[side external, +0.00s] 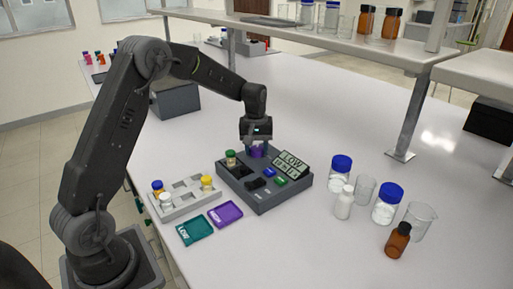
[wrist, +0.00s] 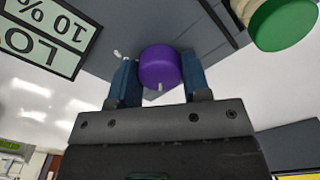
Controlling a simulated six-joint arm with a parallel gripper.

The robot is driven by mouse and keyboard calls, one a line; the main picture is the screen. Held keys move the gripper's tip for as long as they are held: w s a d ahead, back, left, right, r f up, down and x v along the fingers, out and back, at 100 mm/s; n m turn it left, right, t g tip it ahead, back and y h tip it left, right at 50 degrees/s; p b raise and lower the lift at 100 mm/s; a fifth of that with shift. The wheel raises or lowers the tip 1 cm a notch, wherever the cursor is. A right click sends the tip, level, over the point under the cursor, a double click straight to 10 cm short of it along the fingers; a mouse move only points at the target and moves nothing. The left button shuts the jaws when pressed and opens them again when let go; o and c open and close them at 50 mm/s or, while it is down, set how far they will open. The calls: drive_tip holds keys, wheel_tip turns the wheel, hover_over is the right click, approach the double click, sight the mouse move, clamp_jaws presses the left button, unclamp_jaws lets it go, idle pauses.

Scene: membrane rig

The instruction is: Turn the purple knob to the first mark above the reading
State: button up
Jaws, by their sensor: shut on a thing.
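The purple knob (wrist: 160,65) sits on the dark grey rig (side external: 262,197), at its back. In the wrist view a short white line shows on the knob's near edge. My gripper (wrist: 159,75) is shut on the knob, one blue finger on each side. In the side view my gripper (side external: 257,143) comes down over the knob (side external: 257,152) from above and hides most of it. A display (wrist: 45,38) beside the knob appears upside down in the wrist view and reads LOW and 10 %. A small white mark shows beside the left finger; other marks cannot be made out.
A green-capped vial (side external: 231,158) stands on the rig left of the knob. Blue (side external: 269,172) and green (side external: 281,181) buttons lie in front.

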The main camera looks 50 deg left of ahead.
sight(256, 148)
drive_tip(key=shift+n, duration=0.5)
drive_tip(key=o, duration=0.9)
drive_tip(key=r, duration=1.4)
drive_tip(key=shift+s+a, duration=0.1)
drive_tip(key=shift+s, duration=0.1)
